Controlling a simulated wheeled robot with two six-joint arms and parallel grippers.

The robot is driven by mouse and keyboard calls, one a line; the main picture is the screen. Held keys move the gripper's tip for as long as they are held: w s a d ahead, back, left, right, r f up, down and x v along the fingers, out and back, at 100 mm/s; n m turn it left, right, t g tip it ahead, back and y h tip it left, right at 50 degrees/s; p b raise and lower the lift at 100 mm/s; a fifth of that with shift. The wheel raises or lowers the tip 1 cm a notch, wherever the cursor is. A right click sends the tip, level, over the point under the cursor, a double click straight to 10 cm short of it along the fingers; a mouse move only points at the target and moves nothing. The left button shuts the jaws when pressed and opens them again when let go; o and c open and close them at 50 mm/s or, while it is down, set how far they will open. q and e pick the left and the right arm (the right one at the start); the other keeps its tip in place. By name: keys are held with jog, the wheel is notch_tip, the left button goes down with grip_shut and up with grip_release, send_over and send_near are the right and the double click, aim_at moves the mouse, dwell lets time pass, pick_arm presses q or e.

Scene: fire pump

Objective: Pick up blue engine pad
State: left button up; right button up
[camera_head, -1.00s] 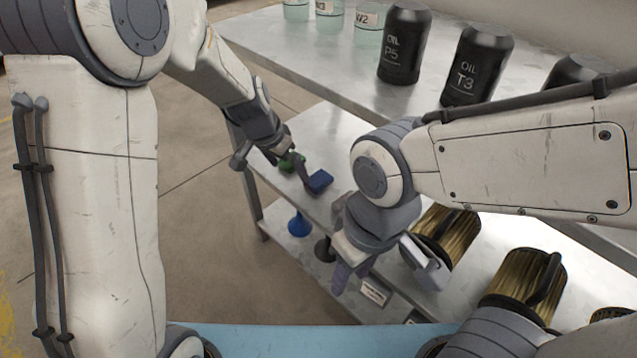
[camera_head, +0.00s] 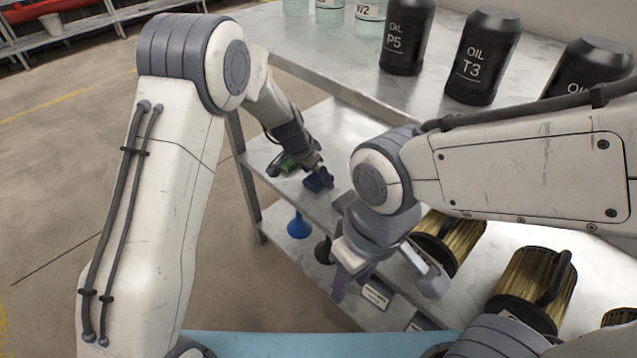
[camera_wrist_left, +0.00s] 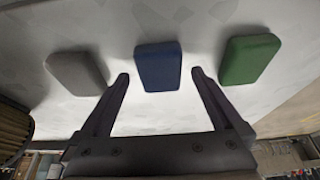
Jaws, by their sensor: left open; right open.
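The blue engine pad (camera_head: 314,184) lies on the middle metal shelf in the head view, partly covered by my left gripper. In the left wrist view the blue pad (camera_wrist_left: 158,67) sits ahead of and between the two fingertips. My left gripper (camera_head: 304,178) is open and empty; its fingers also show in the left wrist view (camera_wrist_left: 160,76). I cannot tell whether they touch the pad. My right gripper (camera_head: 385,278) is open and empty, lower, in front of the shelf's edge.
A green pad (camera_wrist_left: 250,59) and a grey pad (camera_wrist_left: 77,72) flank the blue one. Black oil bottles (camera_head: 481,58) stand on the upper shelf (camera_head: 300,48). Gold filters (camera_head: 531,284) stand at right. A blue funnel (camera_head: 299,226) is on the lower shelf.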

aim_at(317, 178)
pick_arm(q)
jog(key=shift+w+d+f, duration=0.1)
jog(key=shift+w+f, duration=0.05)
jog(key=shift+f, duration=0.2)
jog(key=c, duration=1.5)
jog(key=shift+r, duration=0.35)
notch_tip(317, 178, up, 3)
jog(key=shift+r+p, duration=0.1)
jog(key=shift+p, duration=0.75)
jog(key=shift+s+a+b, duration=2.5)
jog(key=shift+s+a, duration=3.9)
